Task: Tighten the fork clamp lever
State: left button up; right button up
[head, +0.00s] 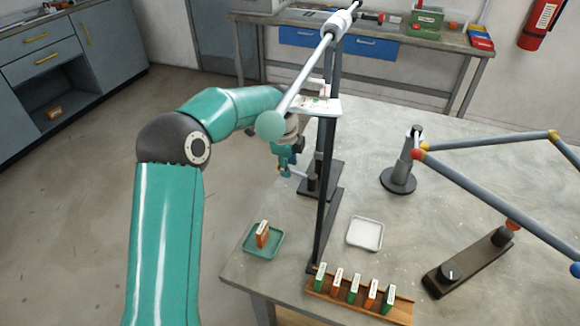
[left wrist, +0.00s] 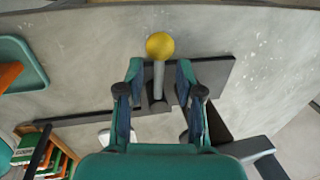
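My left gripper (head: 287,165) points down beside the dark upright stand (head: 325,185) near the table's left edge. In the left wrist view, my left gripper (left wrist: 157,72) is open. A grey lever (left wrist: 158,78) with a yellow ball knob (left wrist: 160,45) stands between its fingers, with a gap on both sides. The lever rises from a dark base plate (left wrist: 215,72); the knob lies a little beyond the fingertips. The head view mostly hides the lever behind my gripper. I cannot tell from the labels or shape whether it is the fork clamp lever. My right gripper is out of view.
A pale tube with a teal ball end (head: 271,125) slants over my left gripper. A green tray (head: 275,249), white tray (head: 365,233) and wooden rack (head: 400,311) of coloured boxes stand in front. A round-based post (head: 398,180) and coloured tubes (head: 485,143) stand right.

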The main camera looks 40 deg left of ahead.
pick_arm(q)
jog(key=shift+f, duration=0.6)
jog(key=shift+w, duration=0.1)
grip_shut()
